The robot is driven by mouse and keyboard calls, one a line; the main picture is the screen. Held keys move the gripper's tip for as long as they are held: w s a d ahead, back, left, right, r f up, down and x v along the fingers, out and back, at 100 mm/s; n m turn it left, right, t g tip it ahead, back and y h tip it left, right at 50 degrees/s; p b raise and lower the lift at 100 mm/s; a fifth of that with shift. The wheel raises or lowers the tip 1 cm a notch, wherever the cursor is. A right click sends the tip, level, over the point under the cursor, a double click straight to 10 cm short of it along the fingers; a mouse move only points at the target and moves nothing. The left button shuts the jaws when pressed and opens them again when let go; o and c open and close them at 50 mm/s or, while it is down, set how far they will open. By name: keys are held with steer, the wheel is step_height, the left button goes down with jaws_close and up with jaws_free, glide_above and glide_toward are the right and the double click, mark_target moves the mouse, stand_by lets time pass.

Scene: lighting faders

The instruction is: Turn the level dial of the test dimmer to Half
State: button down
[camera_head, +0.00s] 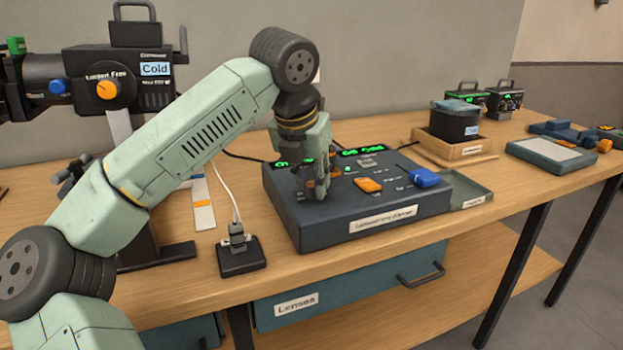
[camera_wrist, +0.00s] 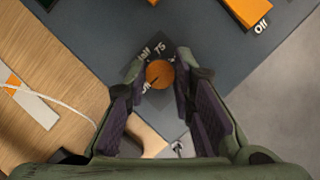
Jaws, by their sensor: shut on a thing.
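The test dimmer (camera_head: 335,222) is a dark box with green displays on the wooden bench. Its level dial is hidden by my gripper in the head view. In the wrist view the dial (camera_wrist: 159,74) is a round orange knob with a dark pointer mark. Labels around it are partly covered; one ending in "alf" (camera_wrist: 143,51) and one like "75" are readable. The pointer seems to face the lower left, toward a partly hidden label. My gripper (camera_wrist: 160,78) is shut on the dial, one finger on each side. It also shows at the box's left part (camera_head: 316,192).
An orange switch (camera_head: 368,185) and a blue control (camera_head: 425,177) sit on the box to the right of my gripper. A black socket block (camera_head: 241,255) with a white cable stands to the left. A lamp marked Cold (camera_head: 110,85) stands behind my arm.

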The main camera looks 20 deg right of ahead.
steer(key=shift+m, duration=0.3)
steer(key=m+g+h+p, duration=0.1)
steer(key=m+p, duration=0.1)
steer(key=m, duration=0.1)
steer(key=shift+w+a+r, duration=0.1)
steer(key=shift+r, duration=0.05)
steer(key=m+g+p, duration=0.1)
steer(key=m, duration=0.2)
steer(key=m+g+p, duration=0.1)
steer(key=m+p, duration=0.1)
steer(key=shift+w+m+h, duration=0.15)
steer(key=shift+m+h, duration=0.15)
steer(key=shift+m, duration=0.1)
steer(key=m+g+p, duration=0.2)
steer(key=m+p, duration=0.1)
steer(key=m, duration=0.1)
steer(key=shift+w+m, duration=0.1)
steer(key=shift+m, duration=0.2)
steer(key=shift+m+g+y+p, duration=0.6)
steer(key=shift+m+p, duration=0.65)
steer(key=shift+m, duration=0.55)
steer(key=c, duration=1.4)
jaws_free()
steer(key=shift+o, duration=0.2)
